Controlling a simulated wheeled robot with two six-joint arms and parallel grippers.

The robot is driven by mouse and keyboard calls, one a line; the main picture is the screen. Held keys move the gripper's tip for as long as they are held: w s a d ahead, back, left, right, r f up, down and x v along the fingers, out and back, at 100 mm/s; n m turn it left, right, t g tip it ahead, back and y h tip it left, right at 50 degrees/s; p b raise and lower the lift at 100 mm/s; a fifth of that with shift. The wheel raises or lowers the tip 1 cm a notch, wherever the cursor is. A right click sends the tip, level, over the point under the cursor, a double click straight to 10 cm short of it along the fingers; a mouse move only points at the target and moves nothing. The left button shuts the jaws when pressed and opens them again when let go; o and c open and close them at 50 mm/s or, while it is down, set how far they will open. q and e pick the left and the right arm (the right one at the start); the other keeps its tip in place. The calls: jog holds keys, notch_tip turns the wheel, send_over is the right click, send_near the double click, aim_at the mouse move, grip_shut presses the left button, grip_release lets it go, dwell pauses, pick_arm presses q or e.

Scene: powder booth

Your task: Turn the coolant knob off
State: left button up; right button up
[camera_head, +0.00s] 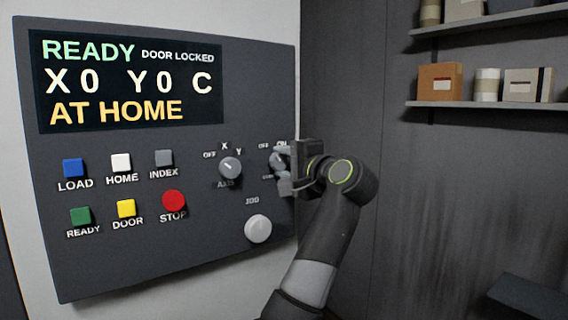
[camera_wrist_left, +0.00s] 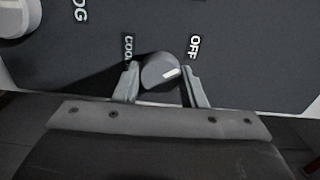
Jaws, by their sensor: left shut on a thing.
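The coolant knob (camera_head: 277,161) is a grey round knob at the right of the dark control panel, below the OFF and ON labels. My left gripper (camera_head: 284,172) is shut on it, coming from the right. In the left wrist view the knob (camera_wrist_left: 158,70) sits between the two fingers of my left gripper (camera_wrist_left: 160,88). Its white pointer mark slants up and right, roughly toward the OFF label (camera_wrist_left: 194,47). The ON label is hidden in that view. My right gripper is not in view.
The axis knob (camera_head: 230,168) is left of the coolant knob, and the white jog knob (camera_head: 258,229) is below. The red STOP button (camera_head: 173,202) is farther left. The display (camera_head: 130,82) reads READY, DOOR LOCKED, AT HOME. Shelves (camera_head: 490,104) with boxes hang at the right.

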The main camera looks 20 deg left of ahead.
pick_arm(q)
jog(key=o, duration=1)
jog(key=shift+s+d+f, duration=0.1)
jog(key=shift+s+d, duration=0.15)
jog(key=shift+d, duration=0.15)
jog(key=b+v, duration=0.5)
jog(key=v, duration=1.1)
jog(key=shift+s+d, duration=0.2)
jog(key=shift+a, duration=0.1)
